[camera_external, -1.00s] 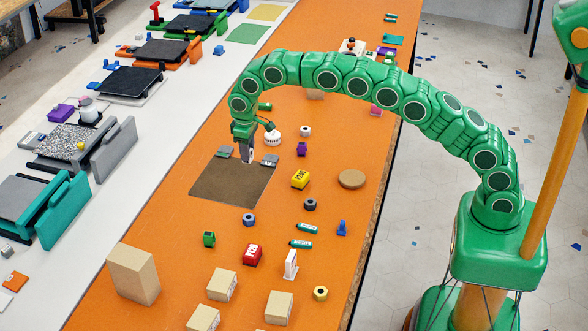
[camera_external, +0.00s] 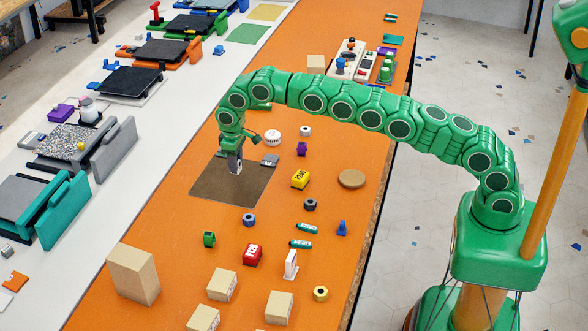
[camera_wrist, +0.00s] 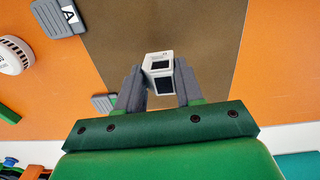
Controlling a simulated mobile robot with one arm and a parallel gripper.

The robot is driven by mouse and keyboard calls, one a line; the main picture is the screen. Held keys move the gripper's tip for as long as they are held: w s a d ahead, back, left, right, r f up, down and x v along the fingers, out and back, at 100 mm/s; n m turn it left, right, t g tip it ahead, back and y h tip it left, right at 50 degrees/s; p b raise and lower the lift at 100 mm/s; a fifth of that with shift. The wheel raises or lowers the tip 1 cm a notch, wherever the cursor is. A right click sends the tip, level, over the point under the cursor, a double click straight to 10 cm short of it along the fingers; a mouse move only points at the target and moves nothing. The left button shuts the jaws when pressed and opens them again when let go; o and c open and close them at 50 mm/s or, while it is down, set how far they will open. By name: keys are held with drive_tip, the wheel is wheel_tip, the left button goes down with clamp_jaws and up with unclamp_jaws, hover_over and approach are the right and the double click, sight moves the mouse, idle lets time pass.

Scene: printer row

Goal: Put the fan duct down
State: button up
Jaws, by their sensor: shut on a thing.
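The fan duct (camera_wrist: 159,66) is a small white block with dark square openings. In the wrist view it sits between the two grey fingers of my gripper (camera_wrist: 158,88), which is shut on it. In the external view my gripper (camera_external: 235,165) points down over the brown mat (camera_external: 213,190), with the white duct (camera_external: 236,168) at its tips. The mat (camera_wrist: 165,22) also fills the middle of the wrist view. I cannot tell whether the duct touches the mat.
A grey tag marked A (camera_wrist: 60,15) lies at the mat's edge, and a second grey tag (camera_wrist: 104,103) lies beside my gripper. A white round part (camera_external: 273,138) and a yellow block (camera_external: 300,179) stand to the right. The mat's front part is clear.

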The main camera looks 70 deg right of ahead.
drive_tip(key=shift+w+f, duration=0.2)
drive_tip(key=shift+f, duration=1.55)
drive_tip(key=shift+f, duration=0.1)
drive_tip(key=o, duration=1)
wheel_tip(320, 180, up, 10)
drive_tip(key=shift+a+r, duration=0.1)
drive_tip(key=shift+a, duration=0.05)
drive_tip(key=shift+r, duration=0.95)
